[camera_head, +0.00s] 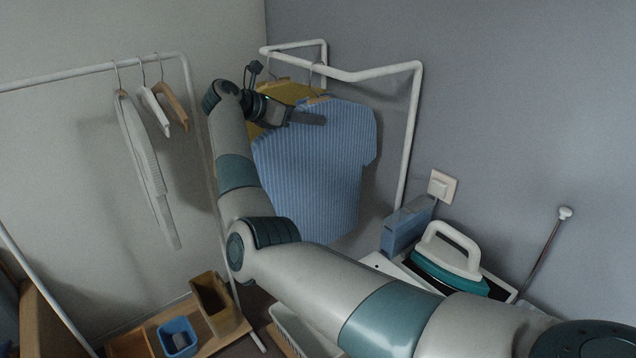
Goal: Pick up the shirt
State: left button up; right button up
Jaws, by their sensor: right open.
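A blue striped shirt (318,165) hangs on a hanger from the white rack at the back. A yellow garment (289,91) hangs behind it, mostly hidden. My right arm crosses the view from the lower right. My right gripper (308,119) is open at the upper front of the blue shirt, near its collar and hanger. A dark finger overlaps the shirt there; I cannot tell whether it touches the cloth. My left gripper is not in view.
A white rack (408,130) frames the shirts. Another rail at left holds a pale garment (150,165) and hangers (172,105). An iron (447,262) and a blue box (406,228) stand at lower right. Wooden bins (214,302) and a blue cup (177,336) are at lower left.

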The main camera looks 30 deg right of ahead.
grip_shut()
jog(key=shift+r, duration=0.1)
dwell(0.3)
